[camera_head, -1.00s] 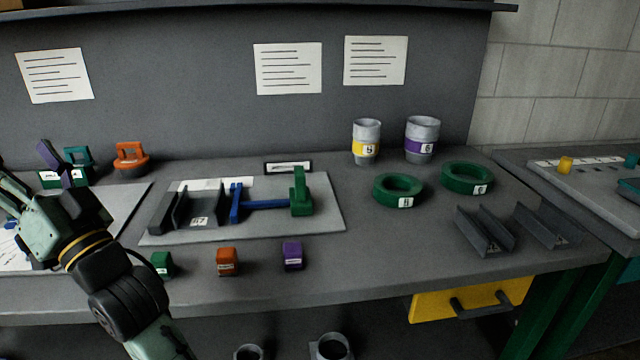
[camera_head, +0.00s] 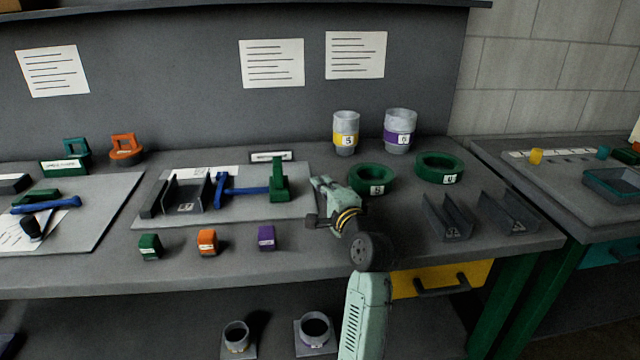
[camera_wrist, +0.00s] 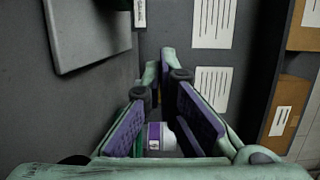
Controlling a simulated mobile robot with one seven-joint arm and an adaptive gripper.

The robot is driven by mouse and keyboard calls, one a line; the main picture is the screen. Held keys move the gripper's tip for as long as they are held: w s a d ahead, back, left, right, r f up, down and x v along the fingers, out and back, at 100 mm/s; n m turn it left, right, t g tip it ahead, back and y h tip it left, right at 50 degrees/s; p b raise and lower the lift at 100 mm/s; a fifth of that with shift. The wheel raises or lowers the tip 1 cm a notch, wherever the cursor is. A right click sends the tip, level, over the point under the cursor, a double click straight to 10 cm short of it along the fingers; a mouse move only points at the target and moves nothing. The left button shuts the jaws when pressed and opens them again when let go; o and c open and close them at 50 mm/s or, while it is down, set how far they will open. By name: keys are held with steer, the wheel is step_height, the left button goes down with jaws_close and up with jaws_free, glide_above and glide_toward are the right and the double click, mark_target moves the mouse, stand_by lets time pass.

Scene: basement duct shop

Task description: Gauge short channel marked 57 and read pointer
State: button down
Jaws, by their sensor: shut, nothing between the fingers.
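A short grey channel (camera_head: 186,197) sits in the gauge fixture on a light plate (camera_head: 235,216). Its label is too small to read surely. The gauge's blue slide (camera_head: 243,190) runs from beside the channel to a green block (camera_head: 279,182). The pointer reading is not legible. Two more grey channels (camera_head: 448,218) and (camera_head: 510,213) lie on the bench at right; their marks are unclear. My gripper (camera_head: 318,186) is shut and empty, right of the green block and in front of a green ring. Its fingers also show in the wrist view (camera_wrist: 164,72).
Two green rings (camera_head: 371,191) and (camera_head: 439,180) and two banded cups (camera_head: 345,140) and (camera_head: 399,139) stand behind and right of my gripper. Green, orange and purple blocks (camera_head: 265,238) line the front of the bench. A yellow drawer (camera_head: 475,275) is below.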

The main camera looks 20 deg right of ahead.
mark_target(278, 177)
steer(key=w, duration=0.3)
steer(key=w+p, duration=0.1)
steer(key=w, duration=0.2)
steer(key=shift+d+r+p, duration=0.15)
steer(key=shift+r+p, duration=0.05)
steer(key=shift+p, duration=0.1)
steer(key=a, duration=0.1)
steer(key=w+a+p, duration=0.1)
steer(key=a, duration=0.1)
steer(key=shift+w+p, duration=0.3)
steer(key=shift+w+a+f, duration=0.1)
steer(key=shift+a+f, duration=0.05)
steer(key=shift+a, duration=0.3)
